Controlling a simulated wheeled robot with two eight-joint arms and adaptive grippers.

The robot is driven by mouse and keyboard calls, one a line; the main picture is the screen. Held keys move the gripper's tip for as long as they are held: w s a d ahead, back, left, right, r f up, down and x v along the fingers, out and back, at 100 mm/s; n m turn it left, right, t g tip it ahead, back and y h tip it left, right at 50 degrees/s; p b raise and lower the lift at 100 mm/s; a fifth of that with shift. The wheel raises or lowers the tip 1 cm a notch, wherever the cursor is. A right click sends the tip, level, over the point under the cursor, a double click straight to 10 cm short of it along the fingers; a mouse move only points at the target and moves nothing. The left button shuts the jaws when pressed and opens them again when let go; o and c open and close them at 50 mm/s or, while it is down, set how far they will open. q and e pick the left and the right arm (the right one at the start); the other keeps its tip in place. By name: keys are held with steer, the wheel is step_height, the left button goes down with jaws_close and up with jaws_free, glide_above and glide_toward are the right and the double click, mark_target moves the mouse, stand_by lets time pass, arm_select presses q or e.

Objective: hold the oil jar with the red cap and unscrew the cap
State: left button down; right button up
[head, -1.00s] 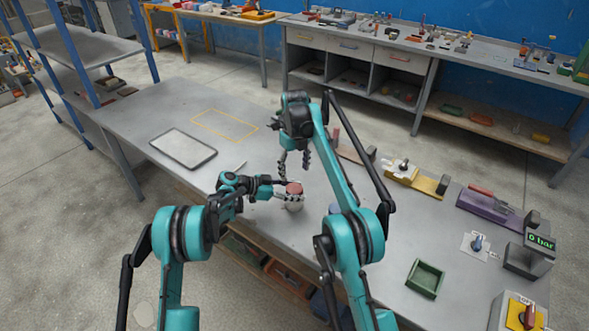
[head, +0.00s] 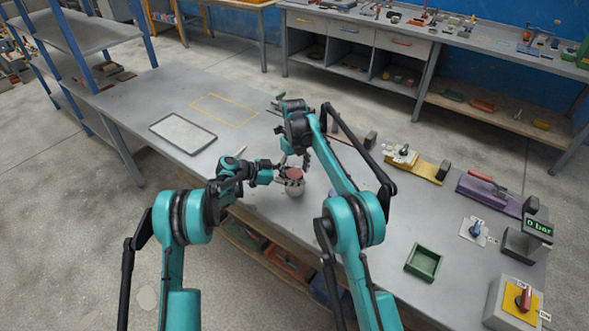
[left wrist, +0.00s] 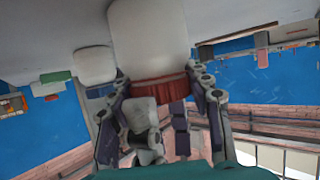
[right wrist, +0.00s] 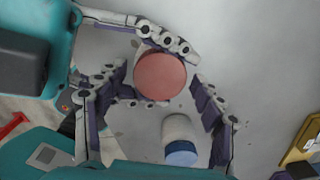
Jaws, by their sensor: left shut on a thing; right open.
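The oil jar (head: 295,190) is pale with a red cap (head: 295,172) and stands upright near the table's front edge. In the left wrist view the jar (left wrist: 148,35) appears inverted with its red cap (left wrist: 152,95) below. My left gripper (head: 284,179) is shut on the jar from the left, its fingers around it close under the cap. My right gripper (right wrist: 158,78) is open above the jar. In its view the cap (right wrist: 160,76) lies between its spread fingers, with apparent gaps; contact cannot be told.
A second pale jar with a blue cap (right wrist: 180,153) is close by. A green tray (head: 424,262), a yellow-based fixture (head: 416,166) and a purple one (head: 490,193) are to the right. A grey panel (head: 183,134) and a yellow outline (head: 225,110) lie left, with clear table between.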

steer(key=c, duration=1.2)
steer(key=o, duration=1.3)
steer(key=shift+c, duration=0.2)
steer(key=shift+r, duration=0.1)
step_height(320, 180, up, 8)
steer(key=shift+f, duration=0.2)
steer(key=shift+c, duration=0.3)
steer(key=shift+f, duration=3.9)
